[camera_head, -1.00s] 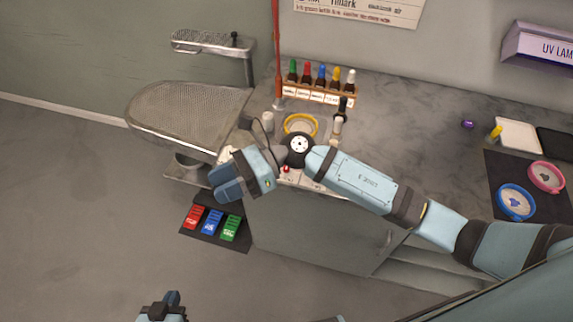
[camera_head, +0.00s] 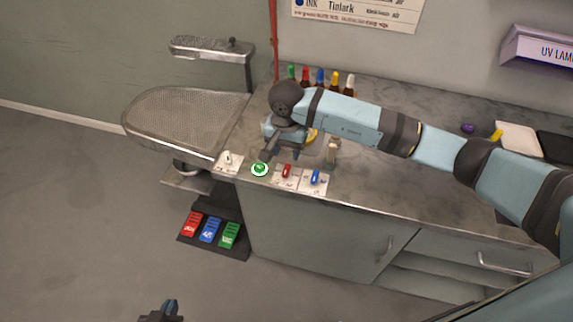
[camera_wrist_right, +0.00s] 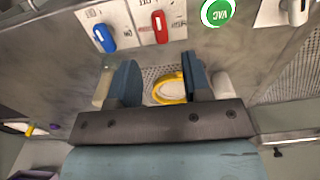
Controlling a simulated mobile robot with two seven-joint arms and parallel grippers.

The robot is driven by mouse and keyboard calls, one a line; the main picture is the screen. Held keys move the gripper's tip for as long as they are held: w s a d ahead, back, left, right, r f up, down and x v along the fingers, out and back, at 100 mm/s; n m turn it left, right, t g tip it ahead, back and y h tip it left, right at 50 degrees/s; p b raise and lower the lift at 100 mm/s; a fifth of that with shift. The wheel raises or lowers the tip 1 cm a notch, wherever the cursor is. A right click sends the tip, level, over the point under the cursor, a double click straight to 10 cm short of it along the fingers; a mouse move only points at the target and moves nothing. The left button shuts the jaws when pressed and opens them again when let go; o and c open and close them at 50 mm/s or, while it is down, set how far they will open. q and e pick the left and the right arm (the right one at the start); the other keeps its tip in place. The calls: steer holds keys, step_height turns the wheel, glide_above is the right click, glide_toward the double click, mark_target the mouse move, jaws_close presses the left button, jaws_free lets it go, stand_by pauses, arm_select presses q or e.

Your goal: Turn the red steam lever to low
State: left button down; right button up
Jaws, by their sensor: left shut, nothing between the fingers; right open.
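The red steam lever (camera_head: 286,171) sits on a white plate on the counter's front edge, between a round green button and a blue lever (camera_head: 315,177). It points roughly up the picture; its plate marks are too small to read. The wrist view shows the red lever (camera_wrist_right: 159,26) whole, beyond my fingertips. My right gripper (camera_head: 283,152) is open and empty, pointing down just behind the red lever and apart from it. Its two fingers also show in the wrist view (camera_wrist_right: 161,80). My left gripper (camera_head: 163,308) is shut and empty at the bottom edge, far from the counter.
The green VAC button (camera_head: 260,169) and a white switch (camera_head: 228,159) sit left of the lever. A mesh pressing board (camera_head: 185,115) is at the left.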

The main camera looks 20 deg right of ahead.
mark_target(286, 169)
step_height(286, 169, down, 7)
steer(key=shift+f+p, duration=0.2)
steer(key=shift+p, duration=0.2)
jaws_close()
